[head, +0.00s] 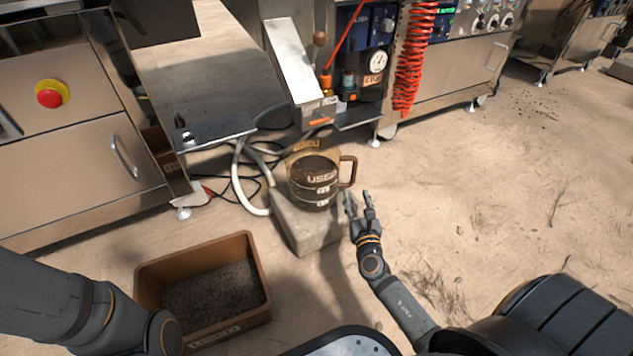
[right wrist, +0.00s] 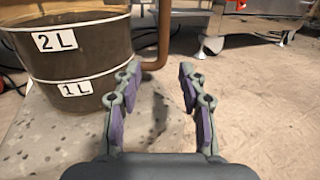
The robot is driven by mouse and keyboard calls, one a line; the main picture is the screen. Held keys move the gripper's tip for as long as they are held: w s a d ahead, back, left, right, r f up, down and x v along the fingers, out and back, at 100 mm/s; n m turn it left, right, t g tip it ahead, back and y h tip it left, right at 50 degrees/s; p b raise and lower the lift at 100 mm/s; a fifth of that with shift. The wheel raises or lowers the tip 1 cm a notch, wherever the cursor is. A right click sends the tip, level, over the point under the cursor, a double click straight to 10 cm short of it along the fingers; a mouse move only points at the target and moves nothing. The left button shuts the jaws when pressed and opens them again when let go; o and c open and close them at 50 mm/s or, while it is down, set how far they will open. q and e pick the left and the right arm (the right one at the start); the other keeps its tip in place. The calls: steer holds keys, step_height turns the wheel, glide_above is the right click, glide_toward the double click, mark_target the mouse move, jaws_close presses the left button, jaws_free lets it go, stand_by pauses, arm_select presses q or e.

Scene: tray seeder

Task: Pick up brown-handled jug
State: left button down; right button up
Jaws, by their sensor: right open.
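The brown-handled jug (head: 314,184) stands upright on a grey concrete block (head: 303,230) in the middle of the head view. It is see-through with a dark content, and its brown handle (head: 349,171) points right. In the right wrist view the jug (right wrist: 70,58) fills the upper left, with "2L" and "1L" labels, and the handle's lower part (right wrist: 164,35) shows beyond the fingers. My right gripper (head: 359,193) is open and empty, just right of the jug and below the handle; it also shows in the right wrist view (right wrist: 157,80). My left arm shows at lower left, but its gripper is not visible.
A brown bin (head: 253,280) of dark soil sits on the floor at lower left. A steel machine with a gauge (head: 378,62) and a red coiled hose (head: 410,70) stands behind the jug. A white hose (head: 240,180) curves left of the block.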

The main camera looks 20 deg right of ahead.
mark_target(354, 179)
steer(key=x, duration=0.3)
steer(key=shift+w, duration=0.25)
steer(key=b+x, duration=0.1)
steer(key=x, duration=0.1)
steer(key=b+x, duration=0.1)
steer(key=x, duration=0.2)
steer(key=shift+d+r, duration=0.2)
steer(key=shift+d, duration=0.05)
jaws_close()
steer(key=shift+r, duration=0.2)
